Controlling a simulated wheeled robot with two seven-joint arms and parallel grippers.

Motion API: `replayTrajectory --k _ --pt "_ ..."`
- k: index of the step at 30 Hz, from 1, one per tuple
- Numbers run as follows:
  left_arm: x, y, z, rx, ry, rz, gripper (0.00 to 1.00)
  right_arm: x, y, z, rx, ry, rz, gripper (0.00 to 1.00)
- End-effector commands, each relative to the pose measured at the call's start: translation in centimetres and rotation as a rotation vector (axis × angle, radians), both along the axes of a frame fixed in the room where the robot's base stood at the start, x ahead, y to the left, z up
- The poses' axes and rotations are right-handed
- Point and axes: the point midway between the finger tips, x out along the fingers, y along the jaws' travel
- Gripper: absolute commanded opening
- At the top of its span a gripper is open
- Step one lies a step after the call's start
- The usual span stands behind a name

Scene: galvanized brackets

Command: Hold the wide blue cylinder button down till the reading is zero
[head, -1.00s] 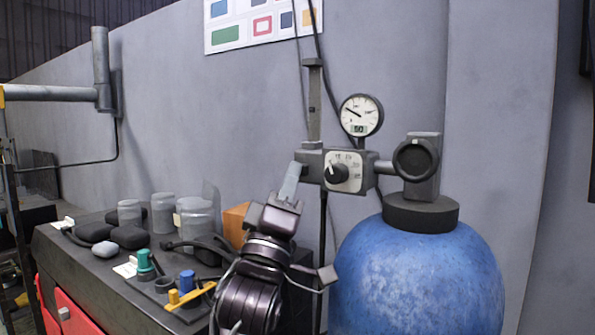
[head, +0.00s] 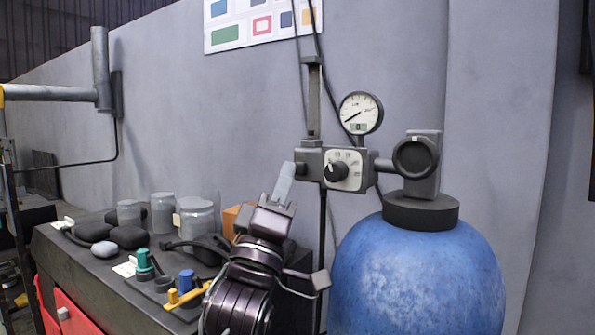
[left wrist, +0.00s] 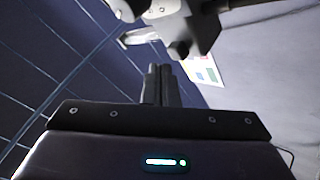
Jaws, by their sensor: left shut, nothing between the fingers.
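The wide blue cylinder (head: 415,285) stands at the right with a dark valve collar on top. A grey valve block (head: 317,158) with a white-faced dial (head: 345,170) is joined to it by a pipe. A small dark button (head: 300,169) sticks out of the block's left side. The round gauge (head: 360,110) above has its needle low at the left, and its small display reads 0. My left gripper (head: 286,168) is shut and empty, its tip just left of the button; I cannot tell whether they touch. In the left wrist view its fingers (left wrist: 160,86) show below the block (left wrist: 160,12). My right gripper is out of view.
A dark bench (head: 110,285) at the left holds clear jars (head: 196,220), dark pads, a green-topped piece (head: 145,260) and a blue-topped piece (head: 187,280). A thin vertical post and hoses rise by the block.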

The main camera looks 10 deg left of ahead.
Motion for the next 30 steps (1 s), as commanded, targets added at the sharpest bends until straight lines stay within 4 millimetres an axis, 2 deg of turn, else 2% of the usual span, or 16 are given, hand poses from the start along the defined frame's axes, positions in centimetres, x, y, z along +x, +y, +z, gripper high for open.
replayTrajectory --k 10,22,30 --pt "-0.3 0.1 0.0 -0.001 0.000 0.001 0.00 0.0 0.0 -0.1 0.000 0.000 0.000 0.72" --pt "-3.9 1.5 -0.1 -0.001 0.000 0.001 0.00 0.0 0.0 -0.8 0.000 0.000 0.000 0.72" --pt "-4.8 1.7 0.0 0.001 0.000 0.001 0.00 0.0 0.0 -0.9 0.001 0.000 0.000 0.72"
